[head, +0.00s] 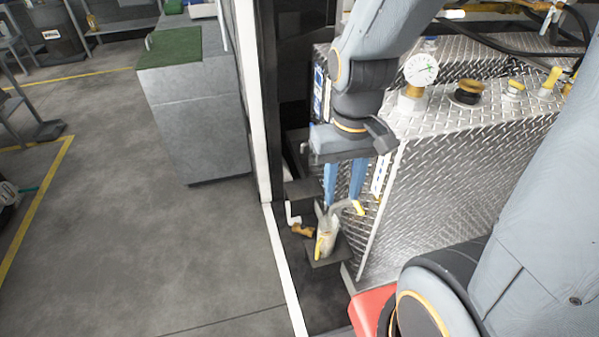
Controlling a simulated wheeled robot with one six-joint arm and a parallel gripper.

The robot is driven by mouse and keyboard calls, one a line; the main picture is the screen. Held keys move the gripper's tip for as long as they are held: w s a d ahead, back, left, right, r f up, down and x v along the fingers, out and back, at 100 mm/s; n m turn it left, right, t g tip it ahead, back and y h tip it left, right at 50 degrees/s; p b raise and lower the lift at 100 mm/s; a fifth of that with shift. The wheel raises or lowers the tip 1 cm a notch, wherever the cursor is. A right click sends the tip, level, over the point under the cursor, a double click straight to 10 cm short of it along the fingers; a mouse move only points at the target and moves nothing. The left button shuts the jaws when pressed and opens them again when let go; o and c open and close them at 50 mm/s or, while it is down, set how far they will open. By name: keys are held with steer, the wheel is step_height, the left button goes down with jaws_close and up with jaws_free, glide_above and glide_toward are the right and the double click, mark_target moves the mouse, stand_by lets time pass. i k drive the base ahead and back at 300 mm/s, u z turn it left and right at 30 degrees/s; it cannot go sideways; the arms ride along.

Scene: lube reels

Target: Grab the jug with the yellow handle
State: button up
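The jug (327,234) is small and pale, with a yellow handle (320,246) at its lower left side and a pale spout (343,206) ending in a yellow tip at right. It stands on a small dark shelf (327,258) beside the diamond-plate tank. My gripper (343,202) points down from above, its two blue fingers apart. The fingertips are at the jug's top and spout in the picture. I cannot tell whether they touch it. Nothing shows held between the fingers.
The diamond-plate tank (460,165), with a gauge (421,69) and caps on top, stands close at right. A white post (255,110) rises close at left. A brown-and-white item (301,230) sits left of the jug. The grey floor (130,240) further left is open.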

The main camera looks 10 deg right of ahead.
mark_target(328, 227)
steer(key=z, duration=0.25)
steer(key=k, duration=1.2)
steer(key=u, duration=0.25)
